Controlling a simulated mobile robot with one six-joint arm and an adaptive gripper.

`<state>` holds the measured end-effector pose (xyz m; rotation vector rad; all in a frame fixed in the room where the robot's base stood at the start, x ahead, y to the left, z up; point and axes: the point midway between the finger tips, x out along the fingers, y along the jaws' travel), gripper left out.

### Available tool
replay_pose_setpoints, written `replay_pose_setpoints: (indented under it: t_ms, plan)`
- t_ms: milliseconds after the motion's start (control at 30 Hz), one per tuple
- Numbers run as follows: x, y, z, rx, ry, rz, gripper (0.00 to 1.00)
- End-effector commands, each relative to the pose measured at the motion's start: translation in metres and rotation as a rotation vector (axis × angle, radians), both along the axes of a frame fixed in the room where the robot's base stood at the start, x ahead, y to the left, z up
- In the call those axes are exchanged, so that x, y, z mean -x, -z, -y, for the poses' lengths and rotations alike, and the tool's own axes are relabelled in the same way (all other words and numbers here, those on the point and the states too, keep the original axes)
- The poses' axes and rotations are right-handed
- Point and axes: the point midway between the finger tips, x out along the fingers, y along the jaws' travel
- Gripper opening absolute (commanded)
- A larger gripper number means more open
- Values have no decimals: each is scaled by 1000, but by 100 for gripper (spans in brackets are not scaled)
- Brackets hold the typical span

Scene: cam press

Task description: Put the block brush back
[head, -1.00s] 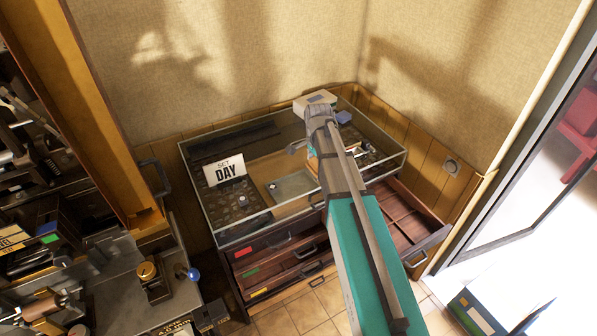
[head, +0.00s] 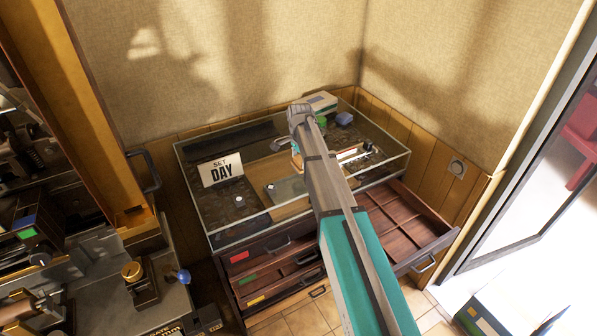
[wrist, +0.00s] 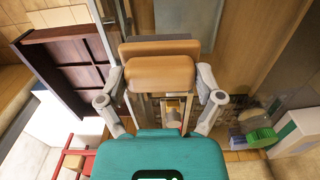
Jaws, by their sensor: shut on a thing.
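In the wrist view my gripper (wrist: 160,84) is shut on a tan wooden block, which I take to be the block brush (wrist: 160,72). Its underside and any bristles are hidden. In the head view my gripper (head: 296,140) is over the glass-topped case (head: 228,231), seen past my own arm. Only a small orange patch shows by the fingers there, perhaps the brush. I cannot tell its height above the glass.
A compartmented drawer (head: 408,222) stands open at front right. The glass door (head: 535,165) is at far right.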

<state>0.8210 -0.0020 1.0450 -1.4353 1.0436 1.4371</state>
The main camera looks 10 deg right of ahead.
Motion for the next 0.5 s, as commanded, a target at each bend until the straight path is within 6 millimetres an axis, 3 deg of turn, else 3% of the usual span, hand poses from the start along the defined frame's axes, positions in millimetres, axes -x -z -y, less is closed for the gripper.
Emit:
replay_pose_setpoints:
  t_ms: [500]
  plan:
    - [-4,6,-2,0,-1,0,47]
